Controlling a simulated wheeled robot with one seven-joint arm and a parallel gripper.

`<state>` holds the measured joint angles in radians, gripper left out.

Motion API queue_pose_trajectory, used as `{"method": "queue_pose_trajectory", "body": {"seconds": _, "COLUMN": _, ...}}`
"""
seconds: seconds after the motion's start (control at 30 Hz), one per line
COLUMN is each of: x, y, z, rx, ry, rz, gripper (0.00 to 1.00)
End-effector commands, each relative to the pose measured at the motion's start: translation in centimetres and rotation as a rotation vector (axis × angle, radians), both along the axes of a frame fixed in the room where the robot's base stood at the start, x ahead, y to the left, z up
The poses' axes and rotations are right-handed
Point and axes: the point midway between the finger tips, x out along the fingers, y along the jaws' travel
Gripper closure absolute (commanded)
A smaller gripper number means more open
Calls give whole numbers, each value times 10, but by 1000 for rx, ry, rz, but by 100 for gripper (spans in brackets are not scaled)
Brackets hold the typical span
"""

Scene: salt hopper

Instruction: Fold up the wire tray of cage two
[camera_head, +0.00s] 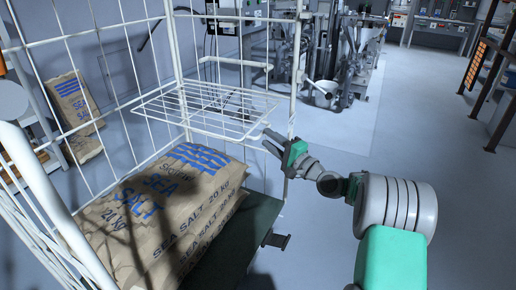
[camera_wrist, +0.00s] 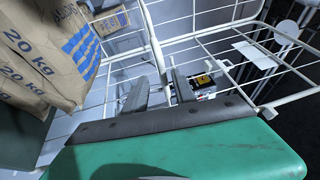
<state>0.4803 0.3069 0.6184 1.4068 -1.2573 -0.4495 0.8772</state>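The white wire tray (camera_head: 205,104) juts out roughly level inside the wire cage (camera_head: 176,50), above the salt sacks. My gripper (camera_head: 269,140) is at the tray's near right corner, close to its front rim. In the wrist view my gripper's two dark fingers (camera_wrist: 158,88) stand apart, and a thick white bar (camera_wrist: 153,38) runs down toward the gap between them. I cannot tell whether it lies between the fingers or behind them, or whether they touch it. White wire grid (camera_wrist: 255,55) fills the upper right there.
Sea salt sacks (camera_head: 175,205) lie stacked on the cage's green base (camera_head: 238,238) below the tray; sacks (camera_wrist: 45,50) also show left in the wrist view. Another sack (camera_head: 74,112) leans behind the cage. Machinery (camera_head: 335,70) stands behind. The floor (camera_head: 420,120) at right is clear.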

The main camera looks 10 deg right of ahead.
Motion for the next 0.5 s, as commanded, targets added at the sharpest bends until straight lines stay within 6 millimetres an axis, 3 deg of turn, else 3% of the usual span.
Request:
{"method": "queue_pose_trajectory", "body": {"seconds": 0.13, "x": 8, "y": -7, "z": 1, "rx": 69, "ry": -17, "rz": -9, "gripper": 68}}
{"method": "queue_pose_trajectory", "body": {"seconds": 0.5, "x": 61, "y": 25, "z": 12, "rx": 63, "ry": -17, "rz": -10, "gripper": 68}}
